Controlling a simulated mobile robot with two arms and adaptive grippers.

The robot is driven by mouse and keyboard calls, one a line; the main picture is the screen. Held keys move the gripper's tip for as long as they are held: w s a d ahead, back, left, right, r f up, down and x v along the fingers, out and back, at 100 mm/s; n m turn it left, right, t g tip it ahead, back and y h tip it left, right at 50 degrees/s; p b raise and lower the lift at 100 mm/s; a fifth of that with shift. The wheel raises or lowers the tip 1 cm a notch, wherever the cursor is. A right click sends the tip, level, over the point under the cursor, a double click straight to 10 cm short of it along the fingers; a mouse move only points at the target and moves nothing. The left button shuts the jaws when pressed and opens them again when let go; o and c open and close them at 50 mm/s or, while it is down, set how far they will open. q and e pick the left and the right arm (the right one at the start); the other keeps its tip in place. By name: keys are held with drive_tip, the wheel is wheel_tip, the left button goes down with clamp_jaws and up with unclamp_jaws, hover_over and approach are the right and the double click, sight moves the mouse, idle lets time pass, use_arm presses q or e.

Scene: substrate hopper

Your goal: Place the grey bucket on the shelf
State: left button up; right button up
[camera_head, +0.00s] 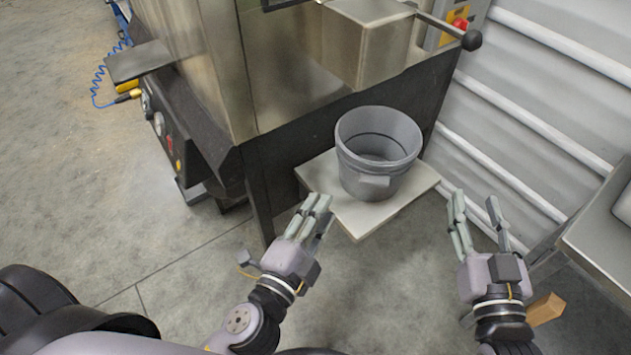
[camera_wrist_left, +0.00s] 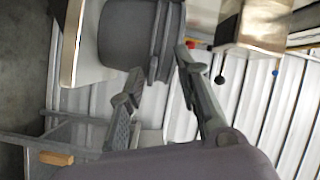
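The grey bucket (camera_head: 372,165) stands upright and looks empty on the pale shelf (camera_head: 415,190), which sits low at the front of the metal machine. In the left wrist view the bucket (camera_wrist_left: 126,38) shows sideways, with the shelf edge (camera_wrist_left: 75,42) beside it. My left gripper (camera_head: 320,203) is open and empty, at the shelf's near left edge and apart from the bucket. Its spread fingers (camera_wrist_left: 158,80) show in the left wrist view. My right gripper (camera_head: 476,203) is open and empty, to the right of the shelf and clear of the bucket.
The steel machine (camera_head: 285,70) rises behind the bucket, with a boxy spout (camera_head: 365,45) and a black-knobbed lever (camera_head: 471,40) above it. A metal table (camera_head: 605,235) stands at the right. A wooden block (camera_head: 545,310) is near my right wrist. The concrete floor at left is clear.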

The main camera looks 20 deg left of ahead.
use_arm(q)
drive_tip(key=w+a+r+n+h, duration=0.1)
drive_tip(key=w+a+r+n, duration=0.2)
drive_tip(key=r+n, duration=0.4)
drive_tip(key=shift+w+r+n+t+h, duration=0.2)
drive_tip(key=shift+w+n+t+h, duration=0.15)
drive_tip(key=shift+n, duration=2.35)
